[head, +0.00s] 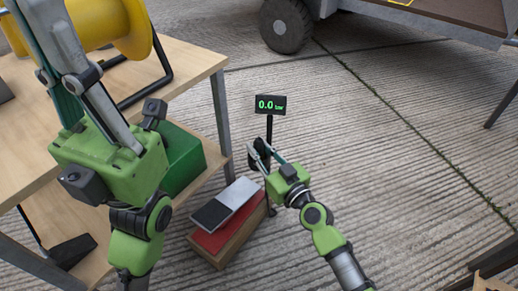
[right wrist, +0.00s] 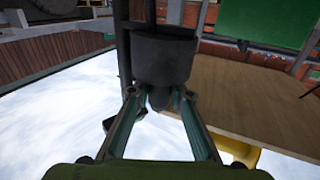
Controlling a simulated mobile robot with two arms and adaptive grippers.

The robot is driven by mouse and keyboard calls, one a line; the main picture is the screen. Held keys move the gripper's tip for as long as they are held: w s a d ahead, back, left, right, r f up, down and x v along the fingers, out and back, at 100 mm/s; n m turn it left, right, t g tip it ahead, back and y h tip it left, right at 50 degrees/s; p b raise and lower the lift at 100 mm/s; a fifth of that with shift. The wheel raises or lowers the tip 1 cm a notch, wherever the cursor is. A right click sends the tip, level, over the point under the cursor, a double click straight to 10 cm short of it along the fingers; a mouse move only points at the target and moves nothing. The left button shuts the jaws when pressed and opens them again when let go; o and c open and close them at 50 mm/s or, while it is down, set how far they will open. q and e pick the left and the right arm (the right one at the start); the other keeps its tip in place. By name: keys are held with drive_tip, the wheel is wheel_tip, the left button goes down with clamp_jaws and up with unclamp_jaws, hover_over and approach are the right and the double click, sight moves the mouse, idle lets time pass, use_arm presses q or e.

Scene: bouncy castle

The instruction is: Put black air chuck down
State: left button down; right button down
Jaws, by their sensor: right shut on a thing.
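A black air chuck (right wrist: 160,98) shows between the fingertips of my right gripper (right wrist: 160,105) in the right wrist view. The gripper is shut on it. It meets a wide black cup-like part (right wrist: 165,58); I cannot tell whether that is a holder or part of the chuck. In the head view my right gripper (head: 260,152) is beside the post under a black gauge display (head: 270,104) reading 0.0 bar, and its fingers partly hide the chuck. My left gripper (head: 75,65) is large at the upper left, over the table; its fingertips are not clear.
A wooden table (head: 195,62) with a yellow reel (head: 112,27) stands at the left. A green box (head: 182,160) sits below it. A red and grey box (head: 215,240) is on the floor near the post. A wheeled cart (head: 287,25) stands behind.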

drive_tip(key=c, duration=2.1)
unclamp_jaws()
drive_tip(key=shift+f, duration=0.1)
drive_tip(key=shift+c, duration=0.2)
